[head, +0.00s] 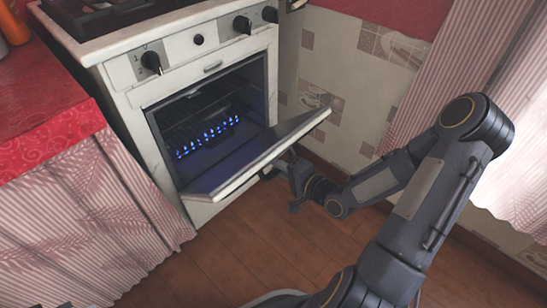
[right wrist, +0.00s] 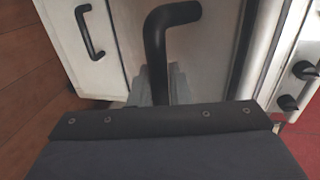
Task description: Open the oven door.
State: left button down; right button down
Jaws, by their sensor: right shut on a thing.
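The white oven (head: 190,75) stands at the upper left in the head view. Its door (head: 262,155) is hinged at the bottom and tilted far down, with the dark cavity (head: 210,110) and a row of small blue flames showing. My right gripper (head: 294,166) is at the door's outer side, partly hidden behind it. In the right wrist view a bent black door handle (right wrist: 158,45) runs down to my right gripper (right wrist: 155,92), which is shut on it. The handle is hidden in the head view. My left gripper is not in view.
Black knobs (head: 151,62) line the oven's front panel. A counter with a red oilcloth (head: 45,120) and striped curtain stands at left. A tiled wall (head: 345,75) is close on the right. A second black handle (right wrist: 88,30) shows on a white panel. The wooden floor (head: 200,265) is clear.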

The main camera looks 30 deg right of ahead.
jog(key=shift+s+f, duration=0.25)
jog(key=shift+f, duration=0.15)
jog(key=c, duration=1.4)
grip_release()
jog(key=shift+c, duration=0.2)
jog(key=shift+w, duration=0.1)
jog(key=shift+d, duration=0.1)
